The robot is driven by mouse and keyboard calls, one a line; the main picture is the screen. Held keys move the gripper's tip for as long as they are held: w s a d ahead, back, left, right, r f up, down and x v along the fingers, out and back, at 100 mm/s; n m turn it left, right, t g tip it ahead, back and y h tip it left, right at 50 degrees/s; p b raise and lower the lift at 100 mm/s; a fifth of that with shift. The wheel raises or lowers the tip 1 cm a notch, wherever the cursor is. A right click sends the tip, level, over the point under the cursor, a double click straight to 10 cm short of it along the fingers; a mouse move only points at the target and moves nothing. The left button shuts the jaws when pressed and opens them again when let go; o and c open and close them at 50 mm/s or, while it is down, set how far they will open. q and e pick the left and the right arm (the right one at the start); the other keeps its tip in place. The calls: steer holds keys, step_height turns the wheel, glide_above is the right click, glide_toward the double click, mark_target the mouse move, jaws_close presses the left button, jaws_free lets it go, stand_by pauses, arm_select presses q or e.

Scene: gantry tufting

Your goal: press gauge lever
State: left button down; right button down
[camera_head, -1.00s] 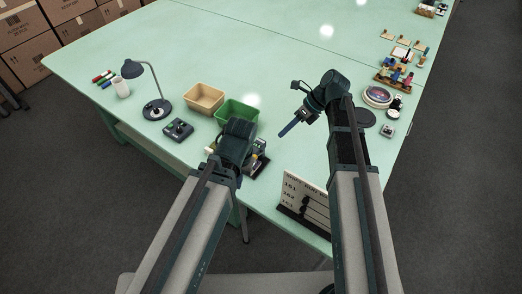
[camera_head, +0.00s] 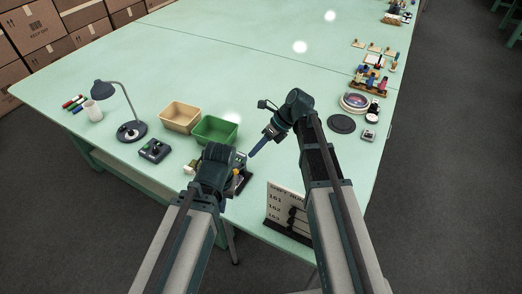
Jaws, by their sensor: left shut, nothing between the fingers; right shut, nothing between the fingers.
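A small dark device (camera_head: 238,183) with pale and yellow parts sits at the table's near edge, largely covered by my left gripper; I cannot make out a gauge lever on it. My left gripper (camera_head: 214,170) is over the left part of this device, its fingertips hidden from this angle, so contact cannot be told. My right gripper (camera_head: 254,150) is shut and empty. Its blue fingers point down and left, just up and right of the device. A dark box with knobs (camera_head: 155,150) stands farther left on the table.
A green bin (camera_head: 214,130) and a tan bin (camera_head: 180,117) stand just behind the device. A desk lamp (camera_head: 131,131) is at the left. A numbered board (camera_head: 285,207) stands at the near edge. A black disc (camera_head: 341,124) lies right of my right arm. The table's middle is clear.

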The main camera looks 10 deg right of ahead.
mark_target(237, 170)
steer(key=b+x, duration=0.4)
steer(key=x, duration=0.2)
steer(key=shift+d+f, duration=0.1)
steer(key=shift+b+x, duration=0.65)
steer(key=shift+x, duration=0.35)
